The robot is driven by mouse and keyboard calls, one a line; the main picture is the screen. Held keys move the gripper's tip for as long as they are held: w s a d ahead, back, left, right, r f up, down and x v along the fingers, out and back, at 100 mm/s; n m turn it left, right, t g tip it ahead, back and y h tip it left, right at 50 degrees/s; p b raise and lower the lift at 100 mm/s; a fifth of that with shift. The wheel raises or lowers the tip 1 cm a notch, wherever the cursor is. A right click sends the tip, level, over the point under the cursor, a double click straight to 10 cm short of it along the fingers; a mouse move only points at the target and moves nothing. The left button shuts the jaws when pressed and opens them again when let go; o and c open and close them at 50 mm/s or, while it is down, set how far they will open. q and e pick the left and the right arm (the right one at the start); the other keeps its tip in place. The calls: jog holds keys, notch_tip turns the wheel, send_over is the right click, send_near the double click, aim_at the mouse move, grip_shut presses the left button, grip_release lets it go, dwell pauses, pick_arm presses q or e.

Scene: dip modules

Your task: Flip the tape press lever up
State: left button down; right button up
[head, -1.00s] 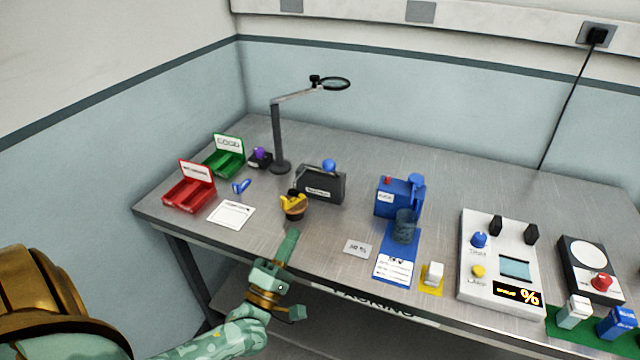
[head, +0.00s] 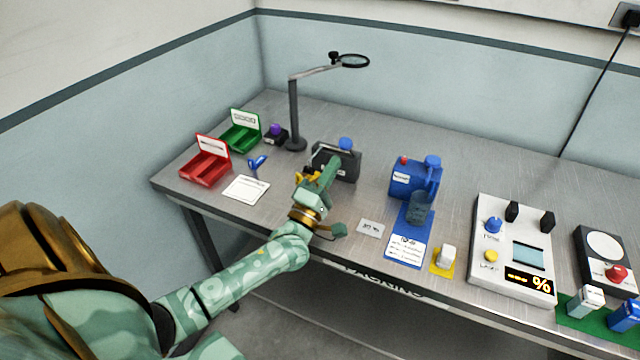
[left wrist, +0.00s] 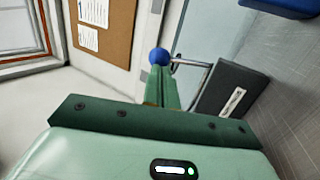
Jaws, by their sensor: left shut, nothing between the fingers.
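The tape press is a dark grey box (head: 348,170) with a white label on the bench, left of centre. Its lever has a blue ball knob (head: 346,144) that sits low over the box top. My left gripper (head: 330,162) is shut and empty, its fingertips in front of the press and hiding part of it. In the left wrist view the blue knob (left wrist: 159,56) shows just past the fingertips (left wrist: 161,72), with the metal lever rod running right to the box (left wrist: 232,92). Contact with the knob cannot be told. My right gripper is not in view.
A yellow object (head: 305,176) is partly hidden behind my left gripper. A magnifier stand (head: 294,115) rises behind and left of the press. A blue device (head: 412,180) stands to the right. Red (head: 205,170) and green (head: 240,138) trays sit at the left.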

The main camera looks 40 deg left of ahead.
pick_arm(q)
jog(key=shift+x, duration=1)
